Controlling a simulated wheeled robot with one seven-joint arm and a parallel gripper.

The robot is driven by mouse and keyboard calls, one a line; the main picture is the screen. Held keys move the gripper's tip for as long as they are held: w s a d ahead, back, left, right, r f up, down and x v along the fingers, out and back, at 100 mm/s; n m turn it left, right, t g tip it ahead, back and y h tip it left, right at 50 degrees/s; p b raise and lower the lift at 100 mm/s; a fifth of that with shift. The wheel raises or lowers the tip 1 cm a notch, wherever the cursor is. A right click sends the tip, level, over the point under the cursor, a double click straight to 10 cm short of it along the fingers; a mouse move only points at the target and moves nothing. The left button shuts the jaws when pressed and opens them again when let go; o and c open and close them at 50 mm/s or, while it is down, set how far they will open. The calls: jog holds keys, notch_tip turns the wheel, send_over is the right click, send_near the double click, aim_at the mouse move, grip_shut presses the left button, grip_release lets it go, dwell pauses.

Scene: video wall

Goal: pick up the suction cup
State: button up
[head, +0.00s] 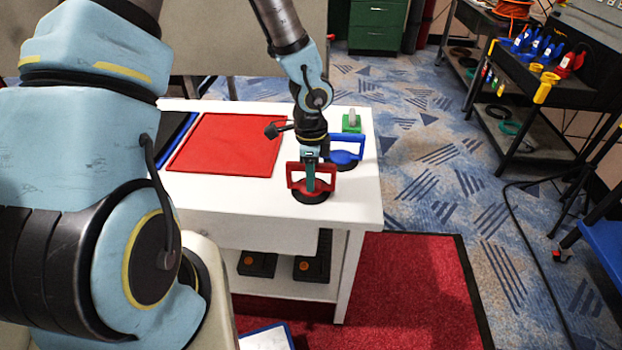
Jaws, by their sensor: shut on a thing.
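A red suction cup (297,184) with a frame-like handle and a dark round base stands near the front right corner of the white table (230,205). My gripper (310,178) reaches down onto it from above and is shut on its red handle. The dark base looks to be at the table top; I cannot tell whether it touches. A blue suction cup (347,151) stands just behind and to the right, partly hidden by my gripper.
A red mat (225,143) lies on the table to the left, with a blue-edged dark tray (176,138) beyond it. A small green object (351,123) sits at the back right. A tool cart (560,85) stands across the carpet at right.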

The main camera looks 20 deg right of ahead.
grip_shut()
dwell(0.6)
dwell(0.3)
notch_tip(320, 180, up, 10)
jog(key=shift+r+p, duration=0.1)
jog(key=shift+p, duration=0.45)
jog(key=shift+o, duration=0.7)
grip_release()
grip_shut()
